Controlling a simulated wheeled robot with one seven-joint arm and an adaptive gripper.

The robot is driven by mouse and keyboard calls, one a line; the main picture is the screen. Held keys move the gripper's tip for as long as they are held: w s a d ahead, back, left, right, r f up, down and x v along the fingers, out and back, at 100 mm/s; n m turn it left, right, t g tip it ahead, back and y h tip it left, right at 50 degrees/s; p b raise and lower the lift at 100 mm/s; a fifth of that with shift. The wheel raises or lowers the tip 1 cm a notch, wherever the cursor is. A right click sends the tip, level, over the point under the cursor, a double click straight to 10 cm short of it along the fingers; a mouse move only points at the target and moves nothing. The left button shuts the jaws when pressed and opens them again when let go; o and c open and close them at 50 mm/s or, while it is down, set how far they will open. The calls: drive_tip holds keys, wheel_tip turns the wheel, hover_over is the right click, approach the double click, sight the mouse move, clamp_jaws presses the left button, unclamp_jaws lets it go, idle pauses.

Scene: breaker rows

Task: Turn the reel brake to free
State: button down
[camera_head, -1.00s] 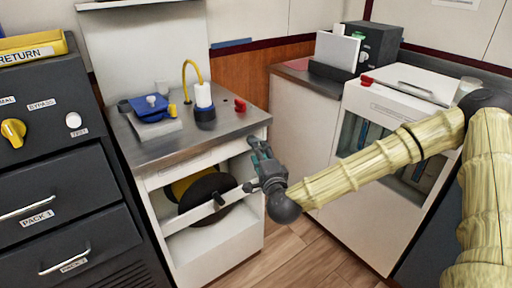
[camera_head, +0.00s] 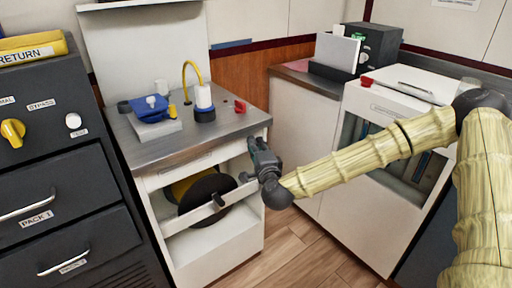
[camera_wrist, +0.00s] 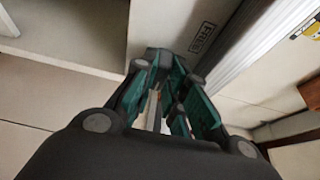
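The reel is a black disc (camera_head: 200,192) with a yellow part behind it, in the open bay of the white cabinet (camera_head: 215,245). A pale bar (camera_head: 190,222) crosses its front. My gripper (camera_head: 256,147) is at the bay's right edge, just below the steel top. In the wrist view, its teal fingers (camera_wrist: 167,72) point at the cabinet front, with a dark part and a pale strip between them. I cannot tell whether they grip the dark part. A label reading FREE (camera_wrist: 203,37) is just beyond the fingertips. The brake lever is not clearly visible.
The steel top (camera_head: 175,148) holds a blue device (camera_head: 152,108), a white cylinder (camera_head: 204,97) and a red item (camera_head: 240,106). A dark drawer cabinet (camera_head: 60,170) stands at left, a white cabinet (camera_head: 305,140) at right. The wood floor (camera_head: 300,250) between is clear.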

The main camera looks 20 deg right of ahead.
drive_tip(key=shift+f+n, duration=0.1)
drive_tip(key=shift+n, duration=0.3)
drive_tip(key=n+t+y+b, duration=0.1)
drive_tip(key=n+y, duration=0.1)
drive_tip(key=n, duration=0.5)
drive_tip(key=n+t+y+b, duration=0.1)
drive_tip(key=n+y+b, duration=0.1)
drive_tip(key=n, duration=0.5)
drive_tip(key=n+t+y+b, duration=0.1)
drive_tip(key=n+y, duration=0.3)
drive_tip(key=n, duration=0.3)
drive_tip(key=shift+w+d+f, duration=0.1)
drive_tip(key=shift+d+f, duration=0.25)
drive_tip(key=shift+n+y, duration=0.3)
drive_tip(key=shift+n, duration=0.2)
